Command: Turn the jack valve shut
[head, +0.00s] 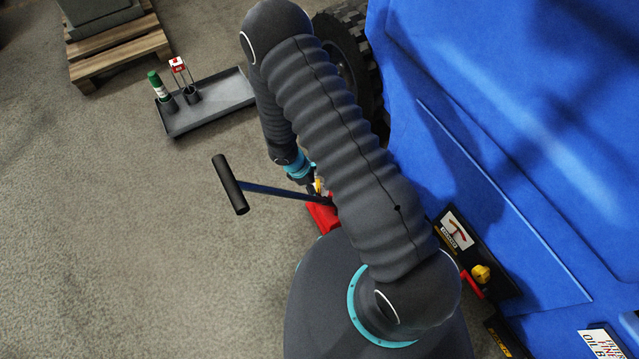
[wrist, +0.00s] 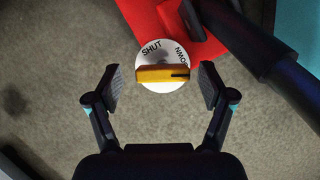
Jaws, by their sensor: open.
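The jack's valve is a yellow bar handle (wrist: 162,74) on a white round dial (wrist: 163,85) in the wrist view. The dial reads SHUT at upper left and DOWN at upper right. A dark line on the bar's right end points right. My gripper (wrist: 161,86) is open, with one finger on each side of the dial, apparently clear of the bar. The red jack (head: 323,214) is in the head view, mostly hidden behind my arm. Its long lever with a black grip (head: 230,185) sticks out left.
A dark lever tube crosses the wrist view's upper right (wrist: 255,45), close to the right finger. A blue machine (head: 520,130) with a black tyre (head: 345,45) stands right. A grey tray (head: 215,105) holds a green bottle (head: 157,86).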

